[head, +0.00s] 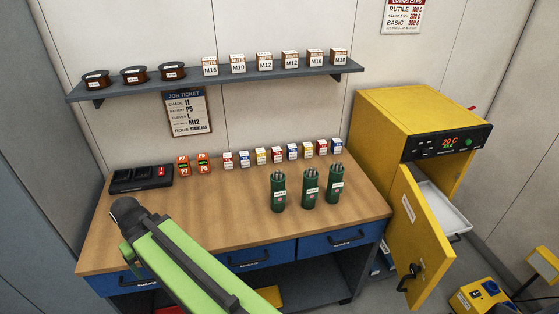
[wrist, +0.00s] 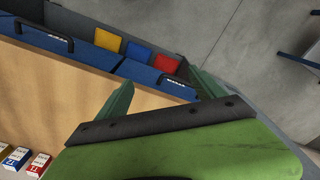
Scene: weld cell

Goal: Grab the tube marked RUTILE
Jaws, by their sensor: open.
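Three dark green tubes stand upright on the wooden bench in the head view: a left one (head: 278,192), a middle one (head: 310,189) and a right one (head: 335,184). Each has a pale label and rod tips showing at the top. The labels are too small to read, so I cannot tell which is marked RUTILE. My gripper (wrist: 160,83) shows in the wrist view as two dark green fingers spread apart, with nothing seen between them. No tube shows in that view. In the head view my green arm reaches over the bench's front left, apart from the tubes.
Small labelled boxes (head: 293,152) line the bench behind the tubes, with orange batteries (head: 183,165) and a black charger (head: 140,179) at left. Blue drawers (head: 331,242) front the bench. A yellow oven (head: 420,125) with its door (head: 418,240) open stands at right.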

